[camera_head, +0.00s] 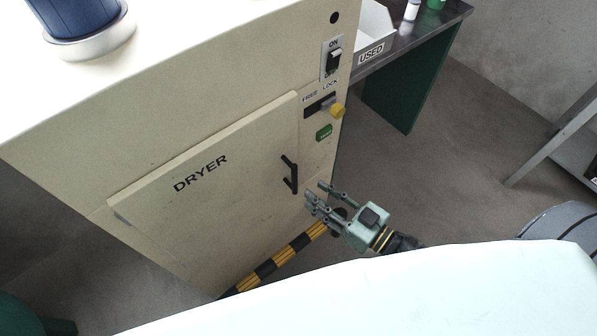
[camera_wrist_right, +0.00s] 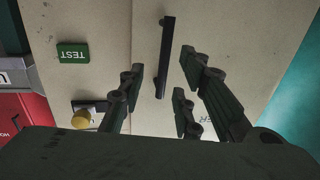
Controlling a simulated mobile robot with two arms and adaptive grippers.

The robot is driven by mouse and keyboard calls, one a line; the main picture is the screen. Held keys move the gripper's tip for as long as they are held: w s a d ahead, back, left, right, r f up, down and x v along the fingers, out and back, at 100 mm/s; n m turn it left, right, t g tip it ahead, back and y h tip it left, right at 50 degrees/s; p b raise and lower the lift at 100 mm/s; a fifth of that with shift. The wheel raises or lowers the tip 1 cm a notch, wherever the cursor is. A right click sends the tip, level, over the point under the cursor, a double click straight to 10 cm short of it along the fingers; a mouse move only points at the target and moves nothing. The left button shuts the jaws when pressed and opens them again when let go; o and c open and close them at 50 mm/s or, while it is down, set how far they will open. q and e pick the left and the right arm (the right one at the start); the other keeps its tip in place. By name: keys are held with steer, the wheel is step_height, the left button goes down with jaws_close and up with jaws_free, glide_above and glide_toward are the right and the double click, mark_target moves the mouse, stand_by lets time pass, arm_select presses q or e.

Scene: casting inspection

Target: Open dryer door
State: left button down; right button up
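The dryer door (camera_head: 215,190) is a cream panel marked DRYER and looks closed in the dryer's front. Its black bar handle (camera_head: 290,174) is near the door's right edge. My right gripper (camera_head: 316,197) is in front of the handle, a little to the right and below it in the head view. In the right wrist view the handle (camera_wrist_right: 166,55) shows beyond and between the spread fingers of the gripper (camera_wrist_right: 160,85). The gripper is open and empty; no contact with the handle shows. My left gripper is not in view.
A yellow knob (camera_head: 338,110) is at the LOCK end of the FREE/LOCK slot. A green button (camera_head: 324,133) and an ON switch (camera_head: 333,60) are nearby. A blue cylinder (camera_head: 82,18) stands on top. A table with a USED bin (camera_head: 372,52) is behind right.

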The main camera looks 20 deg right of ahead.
mark_target(294, 178)
steer(key=shift+y, duration=0.3)
steer(key=x, duration=0.2)
steer(key=b+x, duration=0.1)
steer(key=x, duration=0.2)
steer(key=r+x, duration=0.1)
steer(key=x, duration=0.2)
steer(key=shift+s+a+r, duration=0.1)
steer(key=shift+a, duration=0.1)
steer(key=shift+c, duration=0.5)
jaws_close()
